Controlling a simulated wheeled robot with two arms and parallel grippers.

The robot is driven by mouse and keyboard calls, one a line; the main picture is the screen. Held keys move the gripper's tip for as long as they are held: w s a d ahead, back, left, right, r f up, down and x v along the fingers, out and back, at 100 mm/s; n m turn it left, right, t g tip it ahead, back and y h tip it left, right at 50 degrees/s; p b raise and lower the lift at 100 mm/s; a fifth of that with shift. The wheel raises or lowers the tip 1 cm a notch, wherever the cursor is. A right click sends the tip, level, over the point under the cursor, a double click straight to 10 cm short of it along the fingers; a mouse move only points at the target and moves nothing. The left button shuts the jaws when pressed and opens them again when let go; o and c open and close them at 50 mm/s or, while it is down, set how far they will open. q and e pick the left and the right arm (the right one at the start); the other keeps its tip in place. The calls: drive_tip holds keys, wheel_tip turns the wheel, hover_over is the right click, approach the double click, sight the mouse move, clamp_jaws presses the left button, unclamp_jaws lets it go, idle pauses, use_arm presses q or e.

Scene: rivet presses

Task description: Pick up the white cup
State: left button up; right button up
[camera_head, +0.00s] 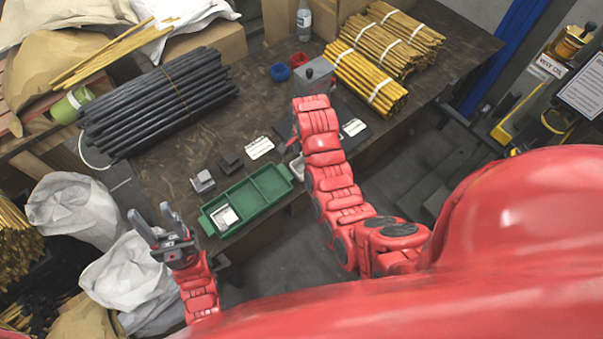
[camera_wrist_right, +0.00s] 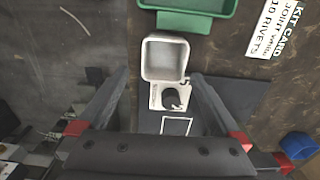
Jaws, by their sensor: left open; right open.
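A white square open cup (camera_wrist_right: 165,58) shows in the right wrist view, with a white base and a dark round knob (camera_wrist_right: 172,98) at its near side. In the head view, a white piece (camera_head: 297,166) beside my right arm appears to be the same cup, mostly hidden. My right gripper (camera_wrist_right: 159,78) is open, its fingers on either side of the cup and knob. I see no clear contact, and their height above the table is hard to tell. My left gripper (camera_head: 153,214) is open and empty, off the table's front left edge.
A blue cup (camera_head: 280,72), a red cup (camera_head: 299,59) and a grey box (camera_head: 313,76) stand farther back. Black rods (camera_head: 160,100) and tied yellow bundles (camera_head: 370,78) fill both sides.

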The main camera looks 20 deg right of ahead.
sight(302, 169)
drive_tip(key=shift+f+p, duration=0.65)
drive_tip(key=shift+p, duration=0.05)
drive_tip(key=f, duration=0.1)
drive_tip(key=f+p, duration=0.1)
drive_tip(key=shift+w+f, duration=0.2)
drive_tip(key=shift+f, duration=0.85)
drive_tip(key=c, duration=1.3)
drive_tip(key=shift+o, duration=0.2)
